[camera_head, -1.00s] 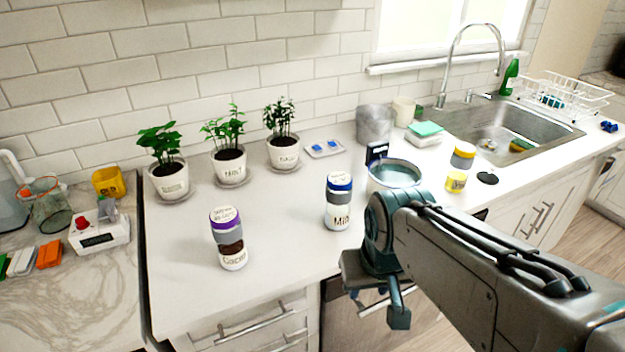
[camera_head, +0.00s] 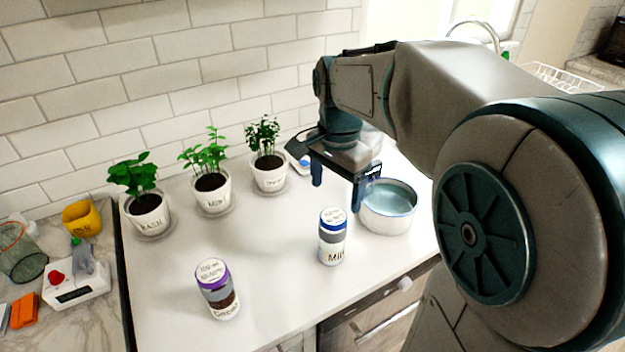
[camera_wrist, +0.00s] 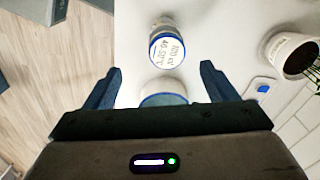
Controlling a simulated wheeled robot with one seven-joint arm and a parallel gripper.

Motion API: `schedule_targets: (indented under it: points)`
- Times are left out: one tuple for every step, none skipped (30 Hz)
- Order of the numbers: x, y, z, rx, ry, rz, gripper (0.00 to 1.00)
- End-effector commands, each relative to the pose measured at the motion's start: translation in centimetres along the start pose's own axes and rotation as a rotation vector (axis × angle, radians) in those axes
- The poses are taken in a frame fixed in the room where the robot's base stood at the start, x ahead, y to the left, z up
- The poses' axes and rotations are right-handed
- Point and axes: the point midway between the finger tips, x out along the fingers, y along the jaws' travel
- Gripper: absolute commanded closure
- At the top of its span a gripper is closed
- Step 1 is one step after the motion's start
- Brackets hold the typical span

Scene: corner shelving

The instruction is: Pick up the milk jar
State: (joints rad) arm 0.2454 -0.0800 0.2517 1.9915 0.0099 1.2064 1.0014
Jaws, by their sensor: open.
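The milk jar (camera_head: 332,236) stands upright on the white counter, with a blue-rimmed lid, a grey band and a "Milk" label. My gripper (camera_head: 335,190) is open and empty, pointing down above the counter, behind and above the jar in the head view. In the wrist view the jar's lid (camera_wrist: 167,47) shows beyond the fingertips, roughly centred between the two fingers. My gripper also shows in the wrist view (camera_wrist: 158,80), with its fingers spread apart. Nothing touches the jar.
A pot of bluish liquid (camera_head: 388,222) stands close to the right of the jar. A purple-lidded jar (camera_head: 218,290) stands to the left. Potted plants (camera_head: 148,218) line the wall. The counter's front edge (camera_head: 290,335) is near, and the counter between the jars is clear.

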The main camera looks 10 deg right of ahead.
Motion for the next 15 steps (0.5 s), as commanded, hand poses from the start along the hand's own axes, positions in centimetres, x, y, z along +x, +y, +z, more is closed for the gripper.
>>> schedule_targets:
  points:
    - [-0.7,-0.5,-0.4,0.041,-0.009,0.005,0.21]
    - [-0.8,-0.6,-0.6,0.062,-0.013,0.008,0.21]
    - [-0.9,-0.8,-0.7,0.082,-0.017,0.011,0.21]
    - [-0.8,-0.9,-0.7,0.092,-0.019,0.013,0.21]
    - [-0.5,-1.0,-0.7,0.1,-0.021,0.015,0.21]
    - [0.0,-1.0,-0.8,0.107,-0.023,0.016,0.21]
    - [0.5,-0.9,-0.8,0.11,-0.024,0.018,0.21]
    - [1.0,-0.9,-0.8,0.111,-0.024,0.018,0.21]
    - [1.8,-0.8,-0.8,0.111,-0.024,0.019,0.21]
    - [2.5,-0.8,-0.8,0.11,-0.024,0.019,0.21]
    - [3.1,-0.8,-0.8,0.11,-0.024,0.019,0.21]
    - [3.9,-0.8,-0.8,0.109,-0.024,0.02,0.21]
    - [4.5,-0.8,-0.7,0.109,-0.023,0.018,0.21]
    - [5.0,-0.8,-0.7,0.108,-0.023,0.018,0.21]
    - [5.7,-0.8,-0.7,0.108,-0.023,0.018,0.21]
